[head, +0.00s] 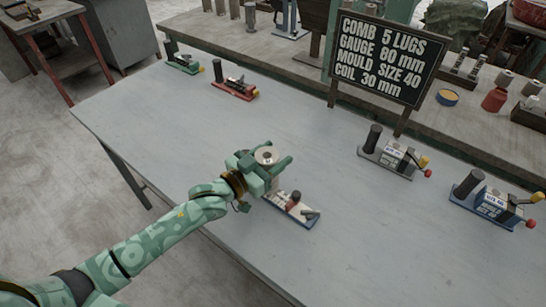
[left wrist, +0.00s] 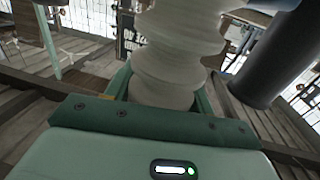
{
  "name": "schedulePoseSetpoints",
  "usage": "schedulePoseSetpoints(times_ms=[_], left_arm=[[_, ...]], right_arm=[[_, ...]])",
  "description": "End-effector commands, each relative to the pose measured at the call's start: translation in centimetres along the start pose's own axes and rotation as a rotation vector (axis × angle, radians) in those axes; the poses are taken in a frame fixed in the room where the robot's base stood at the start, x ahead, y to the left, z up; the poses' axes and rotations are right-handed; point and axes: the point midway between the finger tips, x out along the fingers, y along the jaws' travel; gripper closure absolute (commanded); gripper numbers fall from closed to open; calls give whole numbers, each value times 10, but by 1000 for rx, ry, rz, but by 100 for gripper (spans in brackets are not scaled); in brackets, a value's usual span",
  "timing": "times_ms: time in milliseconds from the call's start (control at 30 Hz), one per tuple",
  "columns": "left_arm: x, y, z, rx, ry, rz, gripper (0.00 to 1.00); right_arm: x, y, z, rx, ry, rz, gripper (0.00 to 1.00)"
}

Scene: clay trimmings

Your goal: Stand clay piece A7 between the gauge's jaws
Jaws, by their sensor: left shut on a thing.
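My left gripper (head: 268,161) is shut on a pale clay piece (head: 266,155), whose round top shows between the fingers. In the left wrist view the clay piece (left wrist: 178,62) is a pale, ribbed column between the green fingers; no A7 mark is readable. The gripper is over the left end of a small blue-based device (head: 290,207) with a reddish block and a dark part. I cannot tell whether this device is the gauge, or whether the clay touches it. The gripper hides its left end. My right gripper is not in view.
Green (head: 183,63) and red (head: 235,88) devices stand at the table's far left. Grey (head: 390,158) and blue (head: 492,204) devices with dark posts stand at right. A black sign (head: 380,58) reads "GAUGE 80 mm". The grey table (head: 190,130) is bare left of the gripper.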

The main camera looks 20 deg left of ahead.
Motion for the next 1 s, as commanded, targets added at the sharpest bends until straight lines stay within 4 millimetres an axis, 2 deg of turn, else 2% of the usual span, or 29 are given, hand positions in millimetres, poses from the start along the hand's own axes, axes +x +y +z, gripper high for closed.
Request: schedulePoseSetpoints(times_ms=[267,300,367,700,867,1000], left_arm=[[0,0,0,-1,4,0,100],[0,0,2,-1,0,0,38],[0,0,1,-1,0,0,24],[-1,0,-4,0,1,0,24],[-28,0,-3,-2,-3,0,24],[-63,0,-3,-1,-3,0,24]], right_arm=[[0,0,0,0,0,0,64],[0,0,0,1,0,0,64],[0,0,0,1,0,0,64],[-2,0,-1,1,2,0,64],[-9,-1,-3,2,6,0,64],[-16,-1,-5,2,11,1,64]])
